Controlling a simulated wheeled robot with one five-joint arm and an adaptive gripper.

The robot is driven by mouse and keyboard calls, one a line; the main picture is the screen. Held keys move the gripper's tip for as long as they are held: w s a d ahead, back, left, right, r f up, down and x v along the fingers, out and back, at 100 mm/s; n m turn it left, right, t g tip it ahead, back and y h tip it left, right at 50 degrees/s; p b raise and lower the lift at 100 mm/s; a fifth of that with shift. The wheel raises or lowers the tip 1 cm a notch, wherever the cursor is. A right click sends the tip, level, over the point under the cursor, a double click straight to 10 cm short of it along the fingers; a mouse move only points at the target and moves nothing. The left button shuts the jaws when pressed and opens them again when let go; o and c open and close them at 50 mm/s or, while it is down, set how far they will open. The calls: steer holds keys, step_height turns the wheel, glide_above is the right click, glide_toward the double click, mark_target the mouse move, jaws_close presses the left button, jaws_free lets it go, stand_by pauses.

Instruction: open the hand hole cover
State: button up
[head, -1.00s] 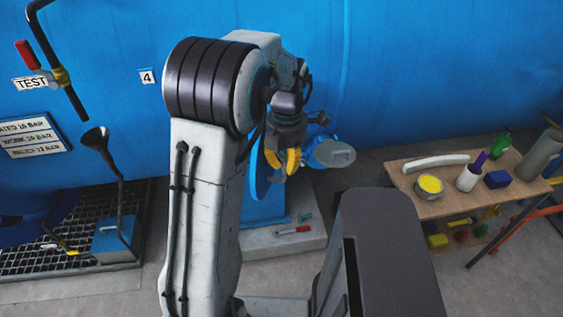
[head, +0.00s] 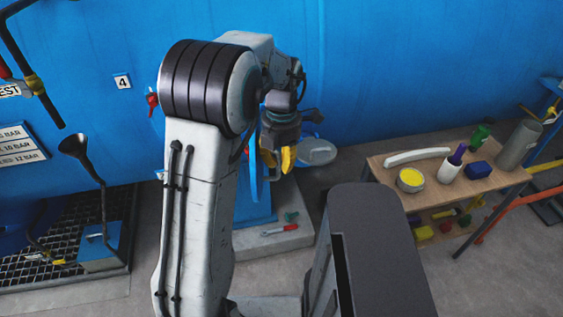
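My gripper (head: 281,158), with yellow fingers, hangs pointing down in front of the blue vessel in the head view. A grey oval disc with a blue rim (head: 316,152), which looks like the hand hole cover, is just right of the fingers. A small gap shows between them in the picture; I cannot tell the depth. Nothing is visibly held, and the finger opening is not clear.
A grating and blue box (head: 100,250) are at left.

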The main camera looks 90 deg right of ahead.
steer(key=o, duration=0.4)
steer(key=shift+d+r, duration=0.3)
steer(key=shift+d, duration=0.35)
steer(key=shift+a+r, duration=0.15)
steer(key=shift+r, duration=1.75)
steer(key=shift+a+r, duration=0.2)
steer(key=shift+r, duration=1.7)
steer(key=shift+a+r, duration=0.15)
steer(key=shift+r, duration=1.75)
